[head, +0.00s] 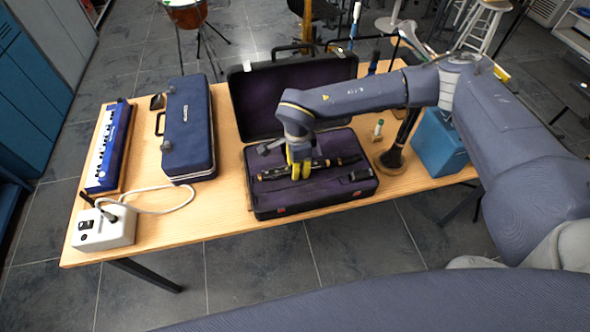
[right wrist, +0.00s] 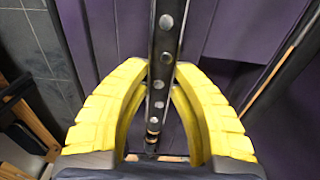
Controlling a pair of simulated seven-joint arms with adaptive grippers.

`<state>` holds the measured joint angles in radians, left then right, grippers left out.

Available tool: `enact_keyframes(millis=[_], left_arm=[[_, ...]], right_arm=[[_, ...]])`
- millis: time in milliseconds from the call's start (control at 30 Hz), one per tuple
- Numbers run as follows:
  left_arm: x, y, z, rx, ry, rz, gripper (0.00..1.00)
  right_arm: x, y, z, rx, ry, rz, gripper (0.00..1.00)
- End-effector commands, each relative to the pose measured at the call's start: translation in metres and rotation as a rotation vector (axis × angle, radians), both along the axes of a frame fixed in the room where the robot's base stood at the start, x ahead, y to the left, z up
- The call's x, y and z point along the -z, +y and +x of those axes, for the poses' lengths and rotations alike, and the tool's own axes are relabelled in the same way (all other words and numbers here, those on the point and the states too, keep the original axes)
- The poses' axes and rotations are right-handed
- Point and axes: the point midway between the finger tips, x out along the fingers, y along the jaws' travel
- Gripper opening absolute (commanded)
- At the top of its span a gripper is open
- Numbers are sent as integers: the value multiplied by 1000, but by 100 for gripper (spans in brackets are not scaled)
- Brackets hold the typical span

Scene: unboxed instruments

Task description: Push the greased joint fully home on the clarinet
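The dark clarinet (head: 337,161) with silvery keys lies across the open case (head: 315,208), which has a purple lining. In the right wrist view the black clarinet body (right wrist: 167,35) with round metal spots runs between my yellow fingers. My right gripper (head: 299,176) reaches down into the case from above. Its fingertips (right wrist: 165,67) meet both sides of the clarinet body, so it looks shut on it. A lighter brass-coloured ring shows on the body lower between the fingers. The greased joint and any gap at it are too small to make out. My left gripper is not in view.
The case lid (head: 258,99) stands up behind. A small bottle (head: 378,130) and a dark flared stand (head: 390,159) are right of the case, near a blue box (head: 440,143). A closed blue case (head: 189,130), keyboard (head: 109,148) and cabled white box (head: 104,229) are left.

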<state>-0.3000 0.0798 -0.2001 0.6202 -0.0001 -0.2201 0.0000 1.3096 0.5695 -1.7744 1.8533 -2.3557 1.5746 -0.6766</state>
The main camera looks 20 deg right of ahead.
Motion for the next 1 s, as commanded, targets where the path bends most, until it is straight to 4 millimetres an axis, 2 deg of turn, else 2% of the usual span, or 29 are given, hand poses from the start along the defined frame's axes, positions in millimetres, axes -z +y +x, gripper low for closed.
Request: enact_keyframes(millis=[100, 1000], left_arm=[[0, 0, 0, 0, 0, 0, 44], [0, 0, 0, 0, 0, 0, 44]], right_arm=[[0, 0, 0, 0, 0, 0, 0], [-7, 0, 0, 0, 0, 0, 0]])
